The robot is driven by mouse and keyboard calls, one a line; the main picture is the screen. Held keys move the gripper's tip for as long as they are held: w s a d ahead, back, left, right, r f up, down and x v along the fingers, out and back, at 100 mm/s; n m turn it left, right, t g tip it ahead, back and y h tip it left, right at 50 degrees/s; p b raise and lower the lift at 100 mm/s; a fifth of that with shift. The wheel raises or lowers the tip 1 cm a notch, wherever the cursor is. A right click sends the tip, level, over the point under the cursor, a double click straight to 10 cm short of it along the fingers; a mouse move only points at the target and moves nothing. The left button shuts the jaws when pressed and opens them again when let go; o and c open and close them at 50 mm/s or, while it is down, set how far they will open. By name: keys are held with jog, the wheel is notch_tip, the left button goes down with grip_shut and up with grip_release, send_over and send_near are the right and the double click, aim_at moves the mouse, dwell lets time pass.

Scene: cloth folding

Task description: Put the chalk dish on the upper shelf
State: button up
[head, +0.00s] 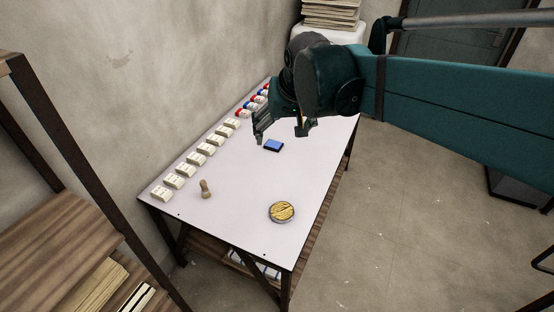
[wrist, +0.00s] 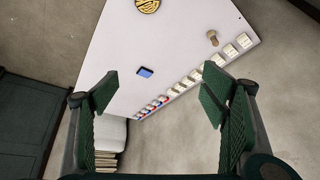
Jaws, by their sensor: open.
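My gripper (head: 281,134) is open and empty, above the far part of the table and well away from the dish. In the wrist view its two fingers (wrist: 156,100) stand wide apart with nothing between them. A wooden shelf unit stands at the left of the head view; its upper visible board (head: 45,232) looks bare.
A blue block (head: 274,145) lies mid-table, below my gripper. A small wooden peg-like piece (head: 205,189) stands near the front left. A row of white blocks (head: 198,159) and red-blue pieces (head: 252,106) lines the wall side. Papers (head: 332,14) are stacked behind. The lower shelf board holds books (head: 100,287).

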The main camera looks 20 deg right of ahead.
jog(key=s+a+f+n, duration=0.1)
jog(key=s+f, duration=0.2)
jog(key=s, duration=0.5)
jog(key=s+a+f+n+t, duration=0.1)
jog(key=s+f, duration=0.3)
jog(key=s, duration=0.3)
jog(key=shift+s+f+t, duration=0.2)
jog(key=shift+s+t, duration=0.1)
jog(key=shift+s, duration=0.1)
jog(key=shift+o, duration=0.5)
jog(key=shift+w+r, duration=0.1)
